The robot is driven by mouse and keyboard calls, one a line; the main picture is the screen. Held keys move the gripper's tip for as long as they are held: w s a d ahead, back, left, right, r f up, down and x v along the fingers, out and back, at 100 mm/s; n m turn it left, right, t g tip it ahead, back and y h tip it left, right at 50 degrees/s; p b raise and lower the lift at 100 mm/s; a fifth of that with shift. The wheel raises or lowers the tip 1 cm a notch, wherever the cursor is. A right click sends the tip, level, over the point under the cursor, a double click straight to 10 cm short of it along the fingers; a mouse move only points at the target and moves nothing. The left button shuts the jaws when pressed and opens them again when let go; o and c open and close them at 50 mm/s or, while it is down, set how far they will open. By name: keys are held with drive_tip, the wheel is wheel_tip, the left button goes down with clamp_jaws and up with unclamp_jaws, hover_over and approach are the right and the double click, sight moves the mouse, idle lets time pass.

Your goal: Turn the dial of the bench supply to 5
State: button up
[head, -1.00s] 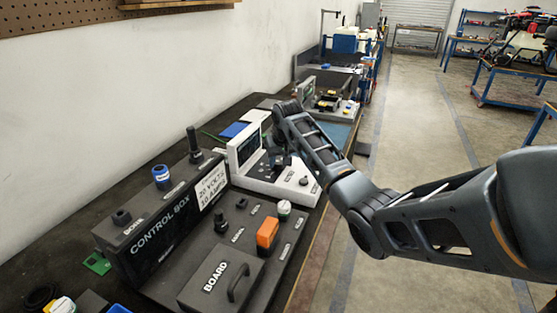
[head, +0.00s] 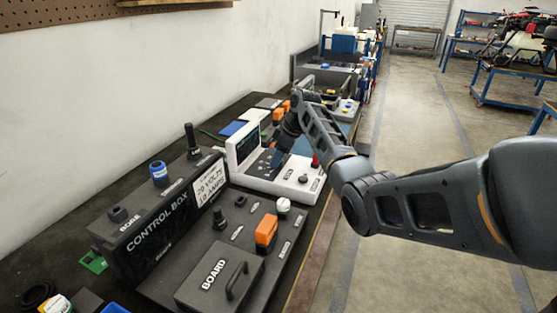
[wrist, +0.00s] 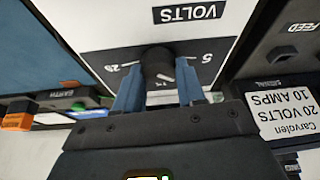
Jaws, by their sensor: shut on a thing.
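The bench supply (head: 262,180) is a white unit with an upright screen and a low panel, in the middle of the bench in the head view. In the wrist view its dial (wrist: 158,62) is a dark round knob on the white face, seen upside down with VOLTS, 20 and 5 printed around it. My gripper (wrist: 158,80) has its blue fingers on both sides of the dial and is shut on it. A pale line shows at the knob's lower edge, but the exact setting is unclear. In the head view my gripper (head: 278,158) hides the dial.
The black control box (head: 160,225) stands nearer on the left. The board (head: 225,285) with its handle, an orange switch (head: 266,232) and a white-topped knob (head: 283,206) are in front. A red-topped part (head: 315,160) is right of my gripper.

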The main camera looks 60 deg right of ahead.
drive_tip(key=n+y+b, duration=0.1)
drive_tip(key=n+b, duration=0.1)
drive_tip(key=n, duration=0.1)
drive_tip(key=shift+f+g, duration=0.1)
drive_tip(key=shift+g, duration=0.2)
drive_tip(key=shift+d+n+y+b, duration=0.1)
drive_tip(key=shift+n+y+b, duration=0.4)
drive_tip(key=shift+n+b, duration=0.65)
drive_tip(key=shift+n, duration=0.35)
drive_tip(key=o, duration=1)
drive_tip(key=shift+o, duration=0.2)
drive_tip(key=v, duration=0.8)
drive_tip(key=shift+w+g, duration=0.25)
drive_tip(key=shift+g, duration=0.05)
